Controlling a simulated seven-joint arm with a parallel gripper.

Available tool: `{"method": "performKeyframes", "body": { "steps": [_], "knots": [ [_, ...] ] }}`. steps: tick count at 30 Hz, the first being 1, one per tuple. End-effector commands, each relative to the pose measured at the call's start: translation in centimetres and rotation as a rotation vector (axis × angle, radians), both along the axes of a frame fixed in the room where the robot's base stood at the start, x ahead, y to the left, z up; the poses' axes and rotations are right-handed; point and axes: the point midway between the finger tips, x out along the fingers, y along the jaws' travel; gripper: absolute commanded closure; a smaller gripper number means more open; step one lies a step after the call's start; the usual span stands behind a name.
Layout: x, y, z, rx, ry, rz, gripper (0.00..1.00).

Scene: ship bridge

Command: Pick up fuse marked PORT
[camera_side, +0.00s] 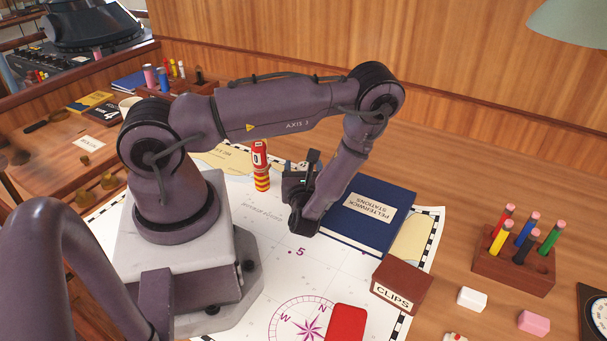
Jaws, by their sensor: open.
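A red cylinder (260,166) with a white label and yellow bands near its base stands upright on the chart, left of my gripper. It looks like a fuse. Only one round character shows on its label, so I cannot read PORT on it. My gripper (297,170) is just right of this cylinder, open, with nothing seen between its fingers. A small gap shows between the gripper and the cylinder. No other fuse can be made out clearly.
A navy book (345,228) lies right of my gripper. A brown CLIPS box (402,287), a red object (346,322), erasers and a wooden pencil block (513,272) are at the lower right. The chart (262,262) has bare room in front of my gripper.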

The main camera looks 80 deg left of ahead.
Motion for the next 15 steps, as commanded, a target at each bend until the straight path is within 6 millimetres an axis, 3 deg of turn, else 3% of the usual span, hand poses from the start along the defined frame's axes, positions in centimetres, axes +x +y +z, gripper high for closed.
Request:
{"method": "performKeyframes", "body": {
  "steps": [6,14,15],
  "knots": [
    [0.7,2.7,0.0,0.000,0.000,0.001,0.36],
    [0.7,3.0,0.0,0.001,0.002,0.000,0.36],
    [0.8,3.0,0.0,0.001,0.002,0.000,0.41]
  ]
}}
